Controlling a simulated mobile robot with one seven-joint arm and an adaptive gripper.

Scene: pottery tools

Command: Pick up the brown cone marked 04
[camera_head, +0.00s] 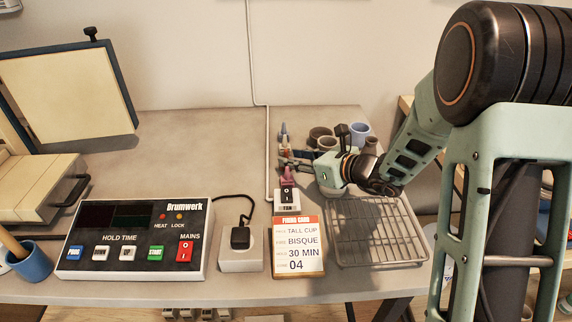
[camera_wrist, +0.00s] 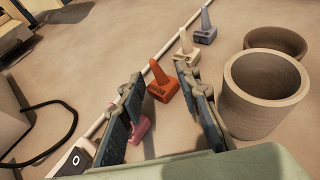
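An orange-brown cone (camera_wrist: 161,84) stands on the table in the wrist view, with a dark mark on its base that is too small to read. In the head view it is small and partly hidden near my gripper (camera_head: 298,163). In the wrist view my gripper (camera_wrist: 160,78) is open, its two fingers on either side of the cone's image. I cannot tell if either finger touches it. A pink cone (camera_wrist: 139,126) stands nearer, partly behind the left finger. A cream cone (camera_wrist: 186,48) and a grey-blue cone (camera_wrist: 205,28) stand farther back in the row.
A beige pot (camera_wrist: 262,93) and a brown bowl (camera_wrist: 276,40) stand close to the right finger. A white cable runs left of the cones. In the head view a wire rack (camera_head: 375,230), firing card (camera_head: 298,246) and control box (camera_head: 135,238) stand nearer the front.

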